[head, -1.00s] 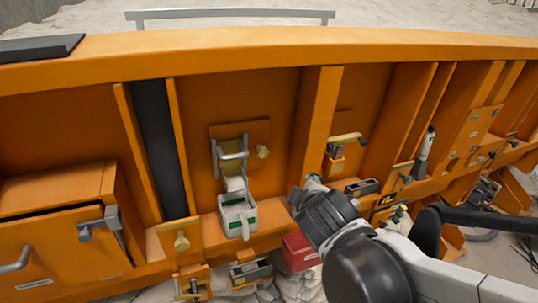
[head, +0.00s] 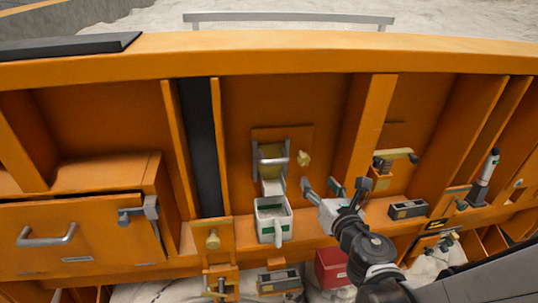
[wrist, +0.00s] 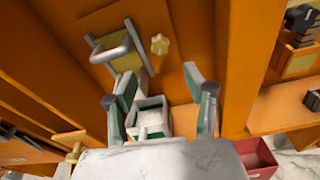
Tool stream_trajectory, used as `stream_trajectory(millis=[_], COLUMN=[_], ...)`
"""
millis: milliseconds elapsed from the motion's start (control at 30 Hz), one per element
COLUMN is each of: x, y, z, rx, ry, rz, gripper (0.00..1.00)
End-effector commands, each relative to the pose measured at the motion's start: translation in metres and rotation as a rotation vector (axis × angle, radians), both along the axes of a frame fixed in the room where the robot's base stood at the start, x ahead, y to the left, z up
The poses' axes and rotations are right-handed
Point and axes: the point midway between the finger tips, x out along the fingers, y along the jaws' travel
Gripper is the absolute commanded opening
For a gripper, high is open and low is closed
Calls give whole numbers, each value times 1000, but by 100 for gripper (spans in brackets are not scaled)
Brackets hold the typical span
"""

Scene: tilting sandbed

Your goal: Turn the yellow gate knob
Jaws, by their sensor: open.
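The pale yellow gate knob (head: 303,158) sticks out of an orange plate, just right of a metal-handled gate (head: 271,166) on the orange wall. In the wrist view, the knob (wrist: 159,45) shows at the upper middle, beyond my fingertips, with the handled gate (wrist: 112,48) to its left. My gripper (head: 322,187) is open and empty, below and slightly right of the knob. In the wrist view, my gripper (wrist: 161,82) has its two green-and-grey fingers spread apart, with the knob between their directions. Nothing touches the knob.
A white-and-green cup (head: 272,222) sits under the gate's chute, close to my gripper's left. An orange rib (head: 366,130) rises to the right of the knob. A red bin (head: 331,267) is below. Another yellow-handled fitting (head: 395,155) is farther right.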

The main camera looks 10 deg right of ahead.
Motion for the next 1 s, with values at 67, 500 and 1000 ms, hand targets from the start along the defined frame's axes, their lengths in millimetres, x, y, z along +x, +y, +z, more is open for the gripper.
stream_trajectory(millis=[67, 500, 1000], x=[12, 87, 126], y=[1, 5, 8], z=[0, 1, 0], rx=[1, 5, 5], ry=[0, -1, 0], rz=[0, -1, -2], gripper=[48, 48, 48])
